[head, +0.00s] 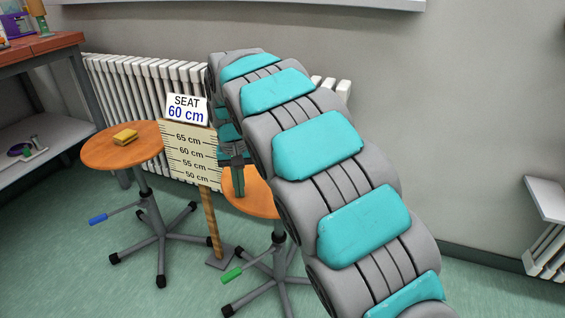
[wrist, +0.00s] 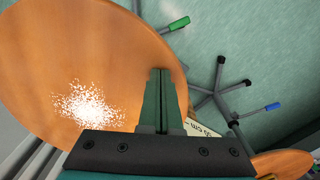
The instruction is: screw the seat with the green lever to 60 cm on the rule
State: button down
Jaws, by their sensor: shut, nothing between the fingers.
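The green-lever stool's round orange seat (head: 262,204) is partly hidden behind my arm in the head view. It fills the upper left of the wrist view (wrist: 60,40). Its green lever (head: 232,273) sticks out low to the left and also shows in the wrist view (wrist: 179,23). The rule (head: 192,157) stands upright beside the seat under a sign (head: 187,110) reading "SEAT 60 cm". In the head view the seat appears near or below the 50 cm mark. My gripper (head: 238,192) is shut and empty, fingers down at the seat (wrist: 161,72); contact is unclear.
A white patch (wrist: 88,103) shows on the near seat. A radiator (head: 130,95) and bench (head: 40,48) stand behind and left.

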jog(key=shift+w+a, duration=0.55)
jog(key=shift+w, duration=0.1)
jog(key=shift+r+p, duration=0.6)
jog(key=shift+r, duration=0.75)
jog(key=s+d+b, duration=0.1)
jog(key=d, duration=0.3)
jog(key=s+d+b, duration=0.1)
jog(key=s+d, duration=0.1)
jog(key=d, duration=0.3)
jog(key=s+d+b, duration=0.1)
jog(key=s+d, duration=0.1)
jog(key=d, duration=0.2)
jog(key=shift+d+b, duration=0.2)
jog(key=shift+b, duration=0.1)
jog(key=shift+f, duration=0.2)
jog(key=shift+f, duration=0.35)
jog(key=shift+f+b, duration=0.5)
jog(key=shift+f, duration=0.45)
